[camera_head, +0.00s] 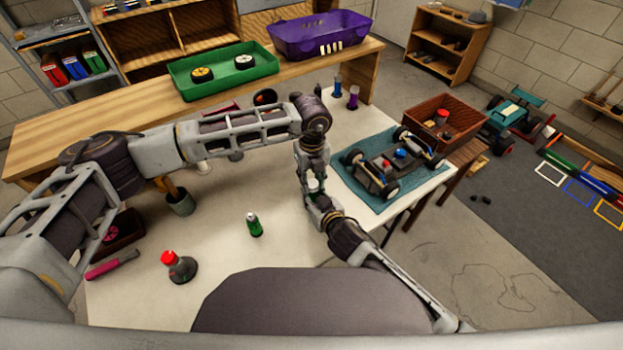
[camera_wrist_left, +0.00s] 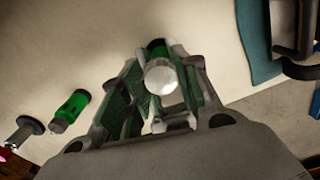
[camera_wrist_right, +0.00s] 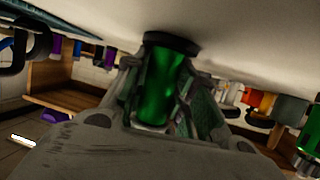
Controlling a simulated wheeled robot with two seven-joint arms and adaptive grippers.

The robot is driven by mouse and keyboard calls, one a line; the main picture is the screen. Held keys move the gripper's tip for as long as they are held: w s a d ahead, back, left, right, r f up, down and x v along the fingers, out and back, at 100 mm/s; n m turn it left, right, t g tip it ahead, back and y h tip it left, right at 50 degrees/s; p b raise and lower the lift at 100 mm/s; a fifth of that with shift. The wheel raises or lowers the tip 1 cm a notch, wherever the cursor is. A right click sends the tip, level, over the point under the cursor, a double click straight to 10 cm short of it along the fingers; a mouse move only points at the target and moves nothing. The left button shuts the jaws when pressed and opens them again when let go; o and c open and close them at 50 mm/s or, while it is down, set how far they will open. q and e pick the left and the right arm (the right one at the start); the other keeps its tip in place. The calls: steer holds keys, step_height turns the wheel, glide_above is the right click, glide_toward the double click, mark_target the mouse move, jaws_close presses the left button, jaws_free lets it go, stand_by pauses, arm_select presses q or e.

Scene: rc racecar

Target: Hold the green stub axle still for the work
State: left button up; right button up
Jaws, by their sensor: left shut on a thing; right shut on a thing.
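A green stub axle (camera_wrist_right: 160,85) stands between both my grippers over the pale worktable; in the right wrist view it is a green cylinder with a dark flange at its top. The left wrist view shows its round silver end (camera_wrist_left: 161,76) between the left fingers. My left gripper (camera_head: 315,174) comes from above and is shut on it. My right gripper (camera_head: 317,196) comes from the near right and is also shut on it. In the head view the fingers hide most of the axle.
A car chassis (camera_head: 390,166) sits on a teal mat (camera_head: 368,197) to the right. The front middle of the table is fairly clear.

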arm_select(q)
steer(key=m, duration=0.6)
steer(key=shift+d, duration=0.15)
steer(key=m, duration=0.6)
steer(key=shift+s+d+m, duration=0.1)
steer(key=shift+m, duration=0.2)
steer(key=m, duration=1.1)
steer(key=shift+s+m, duration=0.15)
steer(key=shift+m, duration=0.15)
steer(key=m, duration=0.5)
steer(key=shift+s, duration=0.1)
steer(key=m, duration=0.6)
steer(key=shift+m, duration=0.3)
steer(key=m, duration=0.6)
steer(key=shift+a, duration=0.3)
steer(key=shift+a+m, duration=0.1)
steer(key=shift+m, duration=2.8)
